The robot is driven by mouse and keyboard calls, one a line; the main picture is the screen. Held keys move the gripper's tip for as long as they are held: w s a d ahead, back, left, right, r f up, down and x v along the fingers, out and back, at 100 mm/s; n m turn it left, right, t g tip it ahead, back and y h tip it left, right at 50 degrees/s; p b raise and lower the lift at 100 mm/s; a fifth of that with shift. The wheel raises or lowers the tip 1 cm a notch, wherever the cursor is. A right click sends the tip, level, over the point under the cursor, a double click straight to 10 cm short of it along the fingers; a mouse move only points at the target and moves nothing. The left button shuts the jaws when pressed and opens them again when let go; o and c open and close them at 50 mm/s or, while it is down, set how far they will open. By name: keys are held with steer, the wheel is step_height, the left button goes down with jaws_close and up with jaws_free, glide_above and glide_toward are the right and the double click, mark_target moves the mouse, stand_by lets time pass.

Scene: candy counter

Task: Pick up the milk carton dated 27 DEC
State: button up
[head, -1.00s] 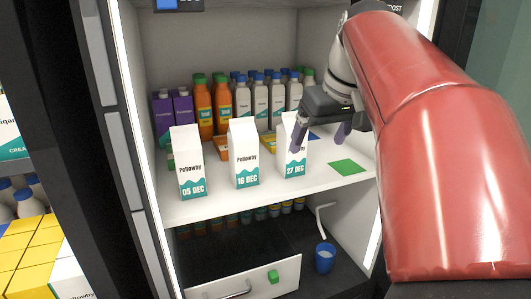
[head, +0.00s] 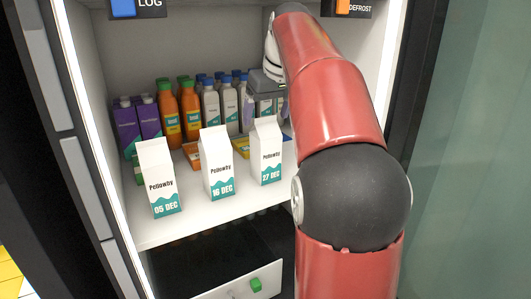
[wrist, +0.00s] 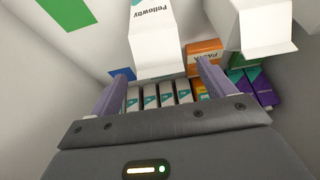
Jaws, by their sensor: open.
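Three white Pellowby milk cartons stand upright in a row on the white shelf in the head view. The 27 DEC carton (head: 266,152) is on the right, the 16 DEC carton (head: 216,165) in the middle, the 05 DEC carton (head: 159,180) on the left. My gripper (wrist: 163,74) is open and empty. In the head view it is above and behind the 27 DEC carton, its fingers partly hidden.
Behind the cartons stand purple cartons (head: 150,118), orange bottles (head: 191,112) and several white bottles (head: 211,103). Flat orange and yellow packs lie between. A green patch (wrist: 66,12) is on the shelf in the wrist view. Shelf walls close in at both sides.

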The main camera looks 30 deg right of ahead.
mark_target(264, 124)
steer(key=x, duration=0.4)
steer(key=shift+w+f+b, duration=0.1)
steer(key=shift+f+b, duration=0.1)
steer(key=shift+b, duration=0.15)
steer(key=shift+c, duration=0.4)
steer(key=shift+r, duration=0.1)
jaws_close()
